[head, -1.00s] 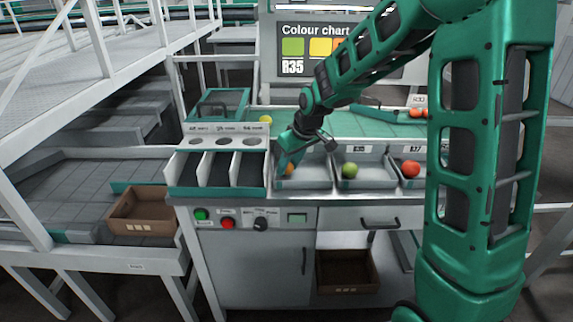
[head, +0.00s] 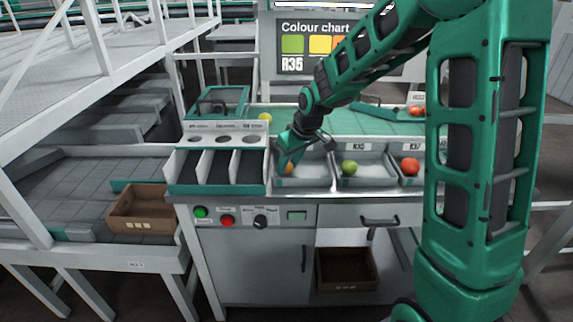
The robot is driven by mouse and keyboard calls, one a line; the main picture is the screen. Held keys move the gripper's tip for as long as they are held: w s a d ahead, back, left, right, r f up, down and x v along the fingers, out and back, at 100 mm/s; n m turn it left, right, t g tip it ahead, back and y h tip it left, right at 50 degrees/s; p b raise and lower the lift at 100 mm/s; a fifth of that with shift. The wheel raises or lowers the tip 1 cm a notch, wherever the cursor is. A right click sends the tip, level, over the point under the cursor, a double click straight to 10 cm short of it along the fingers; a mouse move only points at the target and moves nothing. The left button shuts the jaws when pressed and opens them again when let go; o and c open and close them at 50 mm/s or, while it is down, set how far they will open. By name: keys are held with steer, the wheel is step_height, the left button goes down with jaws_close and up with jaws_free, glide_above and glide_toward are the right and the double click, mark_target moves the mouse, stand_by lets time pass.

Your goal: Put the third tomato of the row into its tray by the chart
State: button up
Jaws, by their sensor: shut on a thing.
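An orange tomato (head: 288,169) is low inside the left tray (head: 318,183) of the row of grey trays at the front of the bench. My gripper (head: 287,166) reaches down into this tray and is shut on the orange tomato, partly hiding it. A green tomato (head: 349,167) lies in the middle tray (head: 374,182). A red tomato (head: 410,166) lies in the right tray (head: 411,182), which my arm partly hides. The colour chart (head: 315,45) stands behind the bench, its right side hidden by my arm.
A yellow-green tomato (head: 265,118) and a red tomato (head: 416,110) are on the green surface (head: 375,122) behind the trays. A white sorter with dark chutes (head: 216,168) stands left of the trays. A brown crate (head: 143,208) is at far left, another (head: 345,268) below.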

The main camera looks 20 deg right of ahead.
steer(key=shift+f, duration=0.15)
steer(key=o, duration=0.8)
steer(key=shift+c, duration=1.4)
steer(key=shift+r, duration=3.5)
